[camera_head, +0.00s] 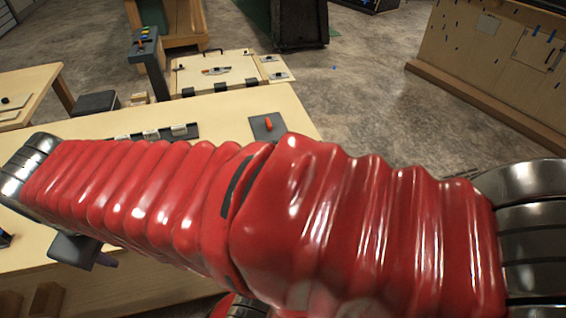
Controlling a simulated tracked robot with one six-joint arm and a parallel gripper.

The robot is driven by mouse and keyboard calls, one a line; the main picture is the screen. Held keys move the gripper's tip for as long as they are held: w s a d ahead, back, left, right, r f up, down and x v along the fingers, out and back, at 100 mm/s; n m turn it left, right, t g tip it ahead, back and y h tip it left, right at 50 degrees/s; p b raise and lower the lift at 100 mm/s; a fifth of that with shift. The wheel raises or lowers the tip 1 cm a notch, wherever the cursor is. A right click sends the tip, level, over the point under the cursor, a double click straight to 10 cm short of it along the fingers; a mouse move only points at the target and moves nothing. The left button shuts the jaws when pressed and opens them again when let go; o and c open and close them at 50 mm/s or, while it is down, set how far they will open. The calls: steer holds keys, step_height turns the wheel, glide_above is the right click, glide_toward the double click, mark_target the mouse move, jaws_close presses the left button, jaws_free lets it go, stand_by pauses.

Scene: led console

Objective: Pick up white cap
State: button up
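No white cap can be made out with certainty. Several small whitish pieces (150,134) sit in a row on a dark strip near the back of the light wooden table (225,106), just above my red arm. They are too small to tell what they are. My red, ribbed arm crosses the whole picture and hides most of the table top.
A dark plate with an orange-red switch (268,123) is on the table's right side. A dark post with coloured buttons (145,45) and a pale panel (215,72) stand behind. A wooden wall (500,70) is at right. Grey floor (400,110) lies between.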

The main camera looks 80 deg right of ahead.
steer(key=s+d+f+n+g+h, duration=0.1)
steer(key=d+g, duration=0.3)
steer(key=d, duration=0.7)
steer(key=s+d+f+n+g+h, duration=0.1)
steer(key=s+d+f+n+g, duration=0.1)
steer(key=d, duration=1)
steer(key=s+d+f+n+g+h, duration=0.2)
steer(key=s+d+g, duration=0.3)
steer(key=d, duration=0.6)
steer(key=shift+d+f+g, duration=0.3)
steer(key=shift+f+g, duration=0.55)
steer(key=shift+g, duration=0.35)
steer(key=x, duration=0.8)
steer(key=shift+s+d+f, duration=0.1)
steer(key=shift+s+d, duration=0.1)
steer(key=shift+x, duration=2.65)
steer(key=shift+a+f, duration=0.15)
